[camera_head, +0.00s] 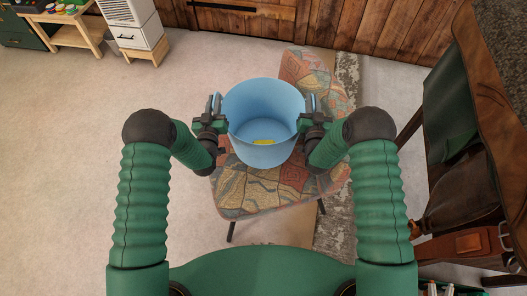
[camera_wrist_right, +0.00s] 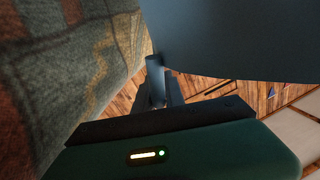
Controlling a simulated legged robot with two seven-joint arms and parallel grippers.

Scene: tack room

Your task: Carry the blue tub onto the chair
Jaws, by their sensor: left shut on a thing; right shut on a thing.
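The blue tub (camera_head: 263,157) is upright, between my two grippers, over the seat of the patterned chair (camera_head: 262,192). A small yellow thing (camera_head: 264,142) lies inside the tub. My left gripper (camera_head: 214,112) is shut on the tub's left rim. My right gripper (camera_head: 313,110) is shut on its right rim. In the right wrist view the tub's wall (camera_wrist_right: 240,35) fills the upper right and the chair's fabric (camera_wrist_right: 75,75) fills the left. I cannot tell whether the tub's base touches the seat; the base is hidden in the head view.
A grey patterned rug strip (camera_head: 334,228) runs beside the chair. A white cabinet (camera_head: 137,38) and a small wooden table (camera_head: 70,28) stand at the back left. The left floor is clear.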

